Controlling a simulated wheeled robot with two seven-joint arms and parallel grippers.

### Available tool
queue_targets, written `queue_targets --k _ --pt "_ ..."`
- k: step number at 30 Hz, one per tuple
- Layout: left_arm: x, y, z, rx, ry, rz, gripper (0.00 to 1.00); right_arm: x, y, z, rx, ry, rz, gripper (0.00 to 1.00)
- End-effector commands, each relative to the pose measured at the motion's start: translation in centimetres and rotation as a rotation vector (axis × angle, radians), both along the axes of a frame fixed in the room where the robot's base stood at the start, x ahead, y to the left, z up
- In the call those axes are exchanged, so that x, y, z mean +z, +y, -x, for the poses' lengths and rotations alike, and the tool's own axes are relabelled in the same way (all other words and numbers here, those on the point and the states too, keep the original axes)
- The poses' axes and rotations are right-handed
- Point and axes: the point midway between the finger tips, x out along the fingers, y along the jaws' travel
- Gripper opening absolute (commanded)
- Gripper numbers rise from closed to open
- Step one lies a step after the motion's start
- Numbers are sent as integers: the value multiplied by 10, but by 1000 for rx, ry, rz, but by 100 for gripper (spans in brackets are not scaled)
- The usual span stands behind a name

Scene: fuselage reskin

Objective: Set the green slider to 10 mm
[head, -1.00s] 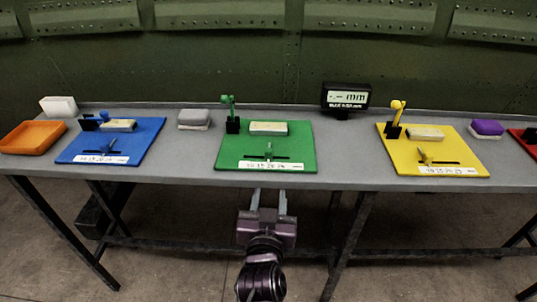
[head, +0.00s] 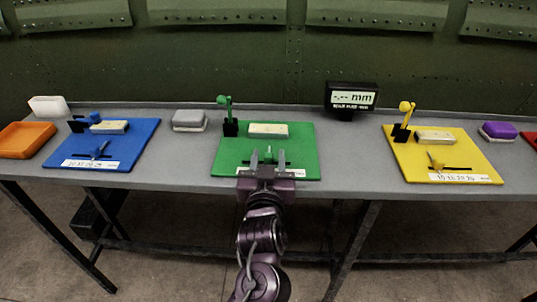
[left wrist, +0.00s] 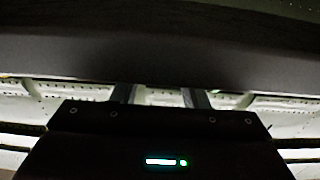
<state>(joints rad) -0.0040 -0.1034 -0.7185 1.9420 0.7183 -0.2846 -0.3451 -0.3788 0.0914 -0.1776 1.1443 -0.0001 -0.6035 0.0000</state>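The green board (head: 230,150) lies on the table, with a green slider (head: 268,156) in a dark slot near its front edge. My left gripper (head: 268,158) is over the front of this board, its two fingers apart on either side of the slider knob. I cannot tell whether the fingers touch it. The gripper body hides most of the white scale strip, so the slider's setting cannot be read. In the left wrist view my left gripper (left wrist: 160,95) shows two separated fingers, and no slider is visible there. My right gripper is not in view.
A display (head: 351,98) behind the boards shows dashes and "mm". A green lever (head: 227,112) on a black block and a pale block (head: 268,130) stand on the green board's rear. A blue board (head: 125,145) and a yellow board (head: 455,160) lie either side.

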Motion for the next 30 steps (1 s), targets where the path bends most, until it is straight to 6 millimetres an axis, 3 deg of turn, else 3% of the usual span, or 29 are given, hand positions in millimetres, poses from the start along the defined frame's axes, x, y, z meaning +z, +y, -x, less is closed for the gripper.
queue_targets --k 4,13,22,30 --pt "0 0 -11 0 0 1 40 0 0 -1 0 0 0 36" --pt "0 0 -14 0 0 1 39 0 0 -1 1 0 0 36" --pt "0 0 -13 0 0 1 0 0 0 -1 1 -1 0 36" --pt "0 3 -14 1 1 0 0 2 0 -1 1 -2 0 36"
